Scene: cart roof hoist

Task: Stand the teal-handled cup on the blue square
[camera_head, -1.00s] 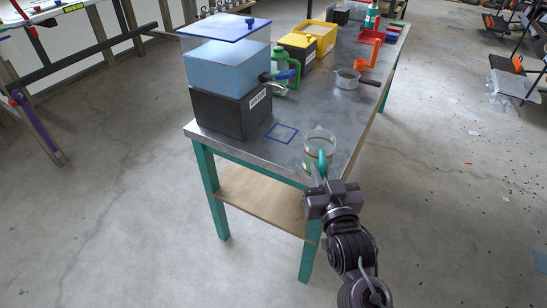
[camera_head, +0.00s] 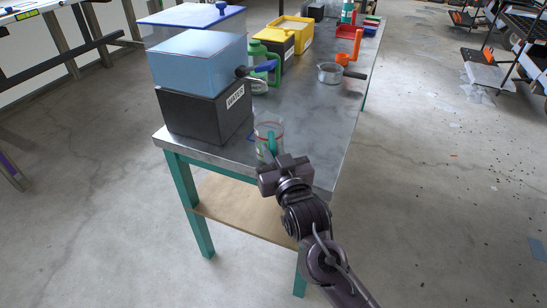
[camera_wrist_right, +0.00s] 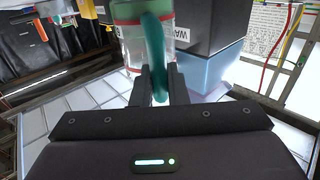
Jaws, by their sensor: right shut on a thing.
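My right gripper (camera_head: 272,158) is shut on the handle from the near side. In the right wrist view, the handle (camera_wrist_right: 155,55) sits between the two fingers (camera_wrist_right: 162,85), and the picture is upside down. The blue square (camera_head: 250,138) is mostly hidden behind the cup; only a bit of its outline shows at the cup's left. My left gripper is not in view.
A black box (camera_head: 195,115) labelled WATER carries a light-blue tank (camera_head: 198,65) with a blue-levered tap, left of the cup. A green jug (camera_head: 259,80), a yellow bin (camera_head: 280,43) and a small pan (camera_head: 329,73) stand farther back.

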